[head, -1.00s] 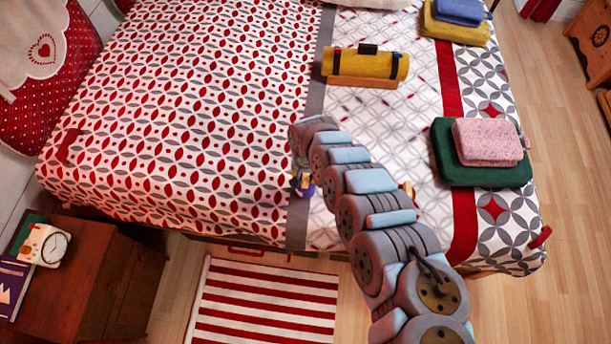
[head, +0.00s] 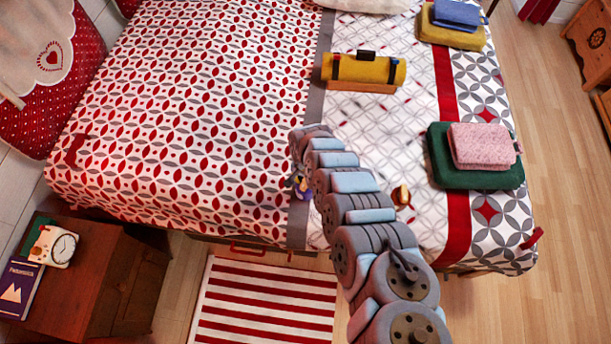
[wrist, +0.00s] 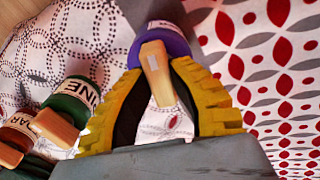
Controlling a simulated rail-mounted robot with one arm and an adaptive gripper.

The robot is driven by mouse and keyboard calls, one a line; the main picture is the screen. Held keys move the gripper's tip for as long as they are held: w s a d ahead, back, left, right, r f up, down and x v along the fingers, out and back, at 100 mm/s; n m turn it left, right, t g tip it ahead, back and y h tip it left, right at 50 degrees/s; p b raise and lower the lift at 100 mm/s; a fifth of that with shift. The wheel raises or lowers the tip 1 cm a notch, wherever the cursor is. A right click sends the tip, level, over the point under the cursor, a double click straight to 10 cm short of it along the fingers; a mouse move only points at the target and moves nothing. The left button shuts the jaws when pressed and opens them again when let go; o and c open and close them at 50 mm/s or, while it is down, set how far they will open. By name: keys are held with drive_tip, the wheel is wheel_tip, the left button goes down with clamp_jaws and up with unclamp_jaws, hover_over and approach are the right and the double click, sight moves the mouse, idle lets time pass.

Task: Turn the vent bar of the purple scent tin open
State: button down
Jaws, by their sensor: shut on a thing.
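The purple scent tin (wrist: 176,40) is at the top middle of the wrist view, partly hidden by my gripper; a white label shows at its upper edge. Its pale wooden vent bar (wrist: 158,72) runs nearly up and down the picture, tilted slightly. My gripper (wrist: 157,80), with yellow ribbed fingers, is shut on the bar, one finger on each side. In the head view a small purple patch of the tin (head: 304,188) shows on the bed beside the end of my arm, which hides most of it.
A green tin (wrist: 75,100) and a brown tin (wrist: 18,130), each with a wooden bar, are left of my gripper. On the bed are a yellow roll (head: 365,69), a green folded cloth (head: 445,175) with pink cloth, and a small orange thing (head: 402,196) right of my arm.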

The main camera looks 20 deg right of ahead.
drive_tip(key=shift+m+p, duration=0.55)
drive_tip(key=shift+m, duration=0.15)
drive_tip(key=shift+f+m+p, duration=0.1)
drive_tip(key=shift+m+p, duration=0.35)
drive_tip(key=shift+m, duration=1.65)
drive_tip(key=shift+f+b, duration=0.1)
drive_tip(key=shift+b, duration=0.25)
drive_tip(key=m+b, duration=0.2)
drive_tip(key=m, duration=0.1)
drive_tip(key=shift+f+m, duration=0.1)
drive_tip(key=shift+m, duration=0.3)
drive_tip(key=m+b, duration=0.2)
drive_tip(key=m, duration=0.3)
drive_tip(key=shift+r+b, duration=0.2)
drive_tip(key=shift+b, duration=0.2)
